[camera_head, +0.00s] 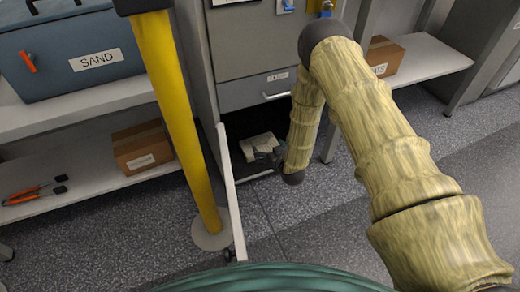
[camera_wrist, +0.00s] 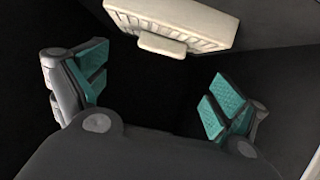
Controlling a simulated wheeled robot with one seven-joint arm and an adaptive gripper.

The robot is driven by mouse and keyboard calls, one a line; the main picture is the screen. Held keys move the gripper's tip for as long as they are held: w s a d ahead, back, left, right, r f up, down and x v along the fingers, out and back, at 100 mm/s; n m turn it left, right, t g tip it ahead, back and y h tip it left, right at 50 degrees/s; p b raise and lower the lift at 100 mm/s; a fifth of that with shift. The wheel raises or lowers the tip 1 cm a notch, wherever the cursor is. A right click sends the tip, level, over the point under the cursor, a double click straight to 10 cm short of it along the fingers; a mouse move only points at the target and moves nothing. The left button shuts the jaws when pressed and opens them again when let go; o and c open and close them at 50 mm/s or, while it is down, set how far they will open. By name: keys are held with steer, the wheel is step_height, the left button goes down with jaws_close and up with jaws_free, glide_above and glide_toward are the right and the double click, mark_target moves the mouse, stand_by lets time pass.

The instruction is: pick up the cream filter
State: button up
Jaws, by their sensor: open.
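The cream filter (camera_wrist: 185,17) is a pale boxy block with a ribbed side and a small tab. In the wrist view it lies at the top centre, beyond my open fingertips, against a dark floor. My gripper (camera_wrist: 158,95) is open, with teal pads on both fingers and nothing between them. In the head view the filter (camera_head: 258,143) sits low inside the open bottom of the grey cabinet. There my gripper (camera_head: 268,158) is small and dark, just in front of the filter and partly hidden by my arm.
A white open door panel (camera_head: 232,195) stands left of the opening. A yellow post (camera_head: 180,110) rises beside it. A drawer (camera_head: 255,90) with a handle is above the opening. Shelves at left hold a blue SAND box (camera_head: 60,55) and a cardboard box (camera_head: 143,147). Another cardboard box (camera_head: 384,55) is at right.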

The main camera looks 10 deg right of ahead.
mark_target(260, 141)
steer(key=shift+b+x, duration=0.65)
steer(key=shift+x, duration=1.25)
steer(key=b+x, duration=0.1)
steer(key=x, duration=0.1)
steer(key=b+x, duration=0.2)
steer(key=shift+w+a+f, duration=0.1)
steer(key=shift+w+f, duration=0.05)
steer(key=shift+f, duration=0.2)
steer(key=shift+w, duration=0.35)
steer(key=shift+c, duration=0.4)
steer(key=shift+r, duration=0.1)
steer(key=c, duration=1.2)
